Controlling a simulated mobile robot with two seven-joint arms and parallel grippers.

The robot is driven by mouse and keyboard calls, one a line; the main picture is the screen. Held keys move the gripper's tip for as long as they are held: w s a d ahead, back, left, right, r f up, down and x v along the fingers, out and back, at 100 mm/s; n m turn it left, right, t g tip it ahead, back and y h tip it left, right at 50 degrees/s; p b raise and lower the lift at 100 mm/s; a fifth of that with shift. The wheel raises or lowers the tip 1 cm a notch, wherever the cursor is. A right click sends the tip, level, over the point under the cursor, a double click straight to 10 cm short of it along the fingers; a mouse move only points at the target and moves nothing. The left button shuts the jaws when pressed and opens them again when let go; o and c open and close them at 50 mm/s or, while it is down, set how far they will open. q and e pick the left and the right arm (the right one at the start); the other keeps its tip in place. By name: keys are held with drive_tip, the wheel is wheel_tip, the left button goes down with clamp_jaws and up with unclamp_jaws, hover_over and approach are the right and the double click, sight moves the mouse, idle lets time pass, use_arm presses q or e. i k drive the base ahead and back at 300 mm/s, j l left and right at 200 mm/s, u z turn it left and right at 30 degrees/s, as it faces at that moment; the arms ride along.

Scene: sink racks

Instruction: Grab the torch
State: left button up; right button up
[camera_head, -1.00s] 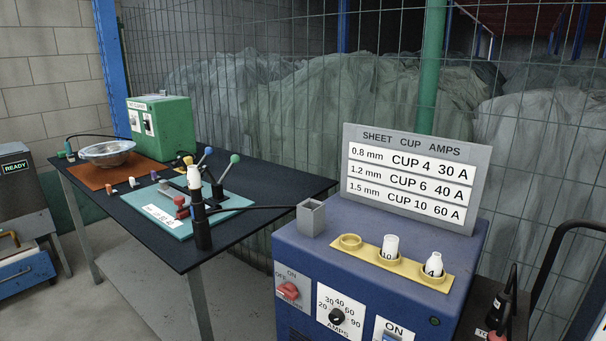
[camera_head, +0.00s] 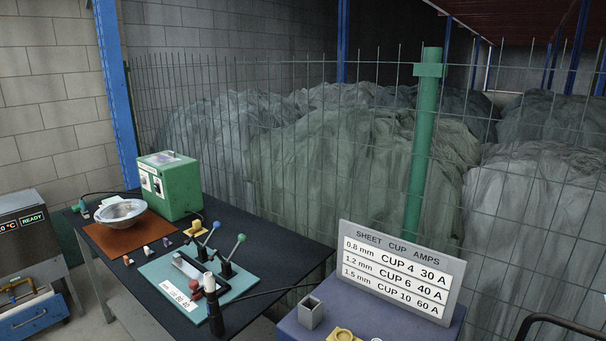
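The torch (camera_head: 215,312) stands upright at the front edge of the dark table, beside the light blue fixture plate. It has a black handle and a white cup at its top (camera_head: 209,281). A black cable runs from it to the right, toward the blue welding machine (camera_head: 292,329). Neither of my grippers shows in the head view, so nothing is seen holding the torch.
A sheet-cup-amps sign (camera_head: 398,272) stands on the machine. A wire fence (camera_head: 300,130) closes off the back.

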sight(215, 318)
drive_tip(key=z, duration=0.35)
drive_tip(key=i+j+z, duration=0.1)
drive_tip(key=j+z, duration=0.25)
drive_tip(key=j, duration=0.15)
drive_tip(key=i+j+z, duration=0.1)
drive_tip(key=j+z, duration=0.25)
drive_tip(key=j, duration=0.2)
drive_tip(key=j+z, duration=0.15)
drive_tip(key=j, duration=0.95)
drive_tip(key=j+z, duration=0.15)
drive_tip(key=j, duration=0.95)
drive_tip(key=k, duration=0.05)
